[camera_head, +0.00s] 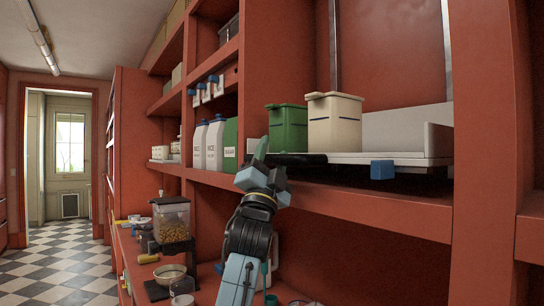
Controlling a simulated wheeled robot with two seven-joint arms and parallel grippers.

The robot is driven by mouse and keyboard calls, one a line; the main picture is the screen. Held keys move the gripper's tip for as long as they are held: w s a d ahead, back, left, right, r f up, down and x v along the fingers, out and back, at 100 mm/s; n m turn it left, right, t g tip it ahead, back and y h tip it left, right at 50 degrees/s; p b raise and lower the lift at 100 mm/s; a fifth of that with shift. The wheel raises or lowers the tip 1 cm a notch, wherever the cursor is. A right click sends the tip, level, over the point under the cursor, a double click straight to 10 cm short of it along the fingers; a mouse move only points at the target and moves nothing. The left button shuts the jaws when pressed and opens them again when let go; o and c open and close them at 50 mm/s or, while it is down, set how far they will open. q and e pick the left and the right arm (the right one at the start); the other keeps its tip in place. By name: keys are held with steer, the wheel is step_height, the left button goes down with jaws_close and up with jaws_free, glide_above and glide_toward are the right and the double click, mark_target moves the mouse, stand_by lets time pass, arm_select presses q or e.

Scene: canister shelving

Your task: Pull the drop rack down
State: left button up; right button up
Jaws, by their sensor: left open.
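The drop rack (400,157) is a white tray with a raised side panel in the upper bay at the right. A blue block (382,169) sits at its front edge. A green canister (288,128) and a cream canister (334,121) stand at the rack's left part. A dark bar (298,158) shows below the green canister; I cannot tell if it belongs to the rack. My left gripper (269,164) is open, raised in front of the shelf edge, left of the blue block and close to the dark bar's left end. My right gripper is out of view.
White bottles (214,145) and a green box (231,146) stand on the shelf left of my gripper. A red upright (480,150) bounds the bay at right. Below, the counter holds a clear dispenser (171,219) and a bowl (169,273). The checkered floor at left is clear.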

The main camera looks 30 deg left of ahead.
arm_select(q)
steer(key=shift+f, duration=0.1)
steer(key=b+v, duration=0.2)
steer(key=v, duration=1.1)
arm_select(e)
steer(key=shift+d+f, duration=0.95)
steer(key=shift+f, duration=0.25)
arm_select(q)
steer(key=shift+s, duration=0.1)
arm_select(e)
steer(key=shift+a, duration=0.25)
arm_select(q)
steer(key=shift+f, duration=0.1)
